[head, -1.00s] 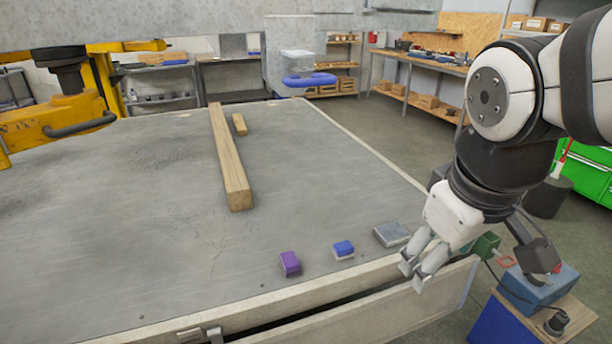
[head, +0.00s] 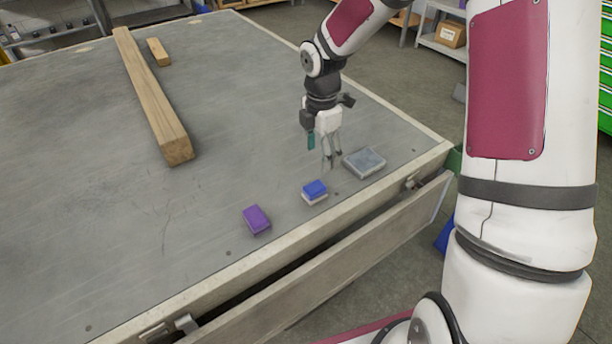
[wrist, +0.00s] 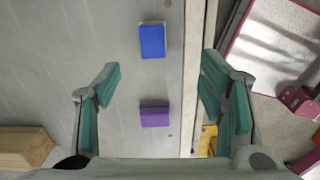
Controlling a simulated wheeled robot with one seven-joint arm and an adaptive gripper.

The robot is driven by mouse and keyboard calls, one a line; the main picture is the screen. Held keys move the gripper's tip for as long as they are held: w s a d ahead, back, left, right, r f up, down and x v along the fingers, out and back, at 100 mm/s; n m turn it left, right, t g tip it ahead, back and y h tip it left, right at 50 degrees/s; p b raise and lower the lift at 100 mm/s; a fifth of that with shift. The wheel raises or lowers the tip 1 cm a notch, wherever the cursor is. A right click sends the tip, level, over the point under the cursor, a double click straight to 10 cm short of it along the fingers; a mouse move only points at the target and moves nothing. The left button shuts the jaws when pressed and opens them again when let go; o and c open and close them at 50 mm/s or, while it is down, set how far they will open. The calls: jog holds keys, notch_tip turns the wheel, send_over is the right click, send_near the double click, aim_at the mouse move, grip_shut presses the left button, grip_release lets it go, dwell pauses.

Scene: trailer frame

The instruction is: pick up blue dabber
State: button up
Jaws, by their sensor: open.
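The blue dabber (head: 314,192) has a blue top on a whitish base and lies on the grey trailer bed near its front edge. It also shows in the wrist view (wrist: 152,41), at the upper middle. My gripper (head: 331,160) points down above the bed, behind and slightly right of the blue dabber, and is empty. In the wrist view its fingers (wrist: 159,72) are spread wide, with the blue dabber beyond them. A purple block (head: 256,219) lies left of the blue dabber and also shows in the wrist view (wrist: 154,115), between the fingers in the picture.
A grey flat box (head: 364,162) lies right of the blue dabber, close to my gripper. A long timber beam (head: 152,95) and a short wood piece (head: 158,52) lie farther left. The trailer's raised edge (head: 290,236) runs along the front. The bed's middle is clear.

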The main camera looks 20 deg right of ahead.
aim_at(316, 186)
jog(key=shift+n, duration=0.3)
jog(key=f, duration=0.5)
jog(key=w+f+b, duration=0.1)
jog(key=f, duration=0.9)
jog(key=shift+w+a+f+b, duration=0.15)
jog(key=shift+f+b, duration=0.05)
jog(key=shift+b, duration=0.15)
jog(key=shift+c, duration=0.5)
jog(key=c, duration=1.2)
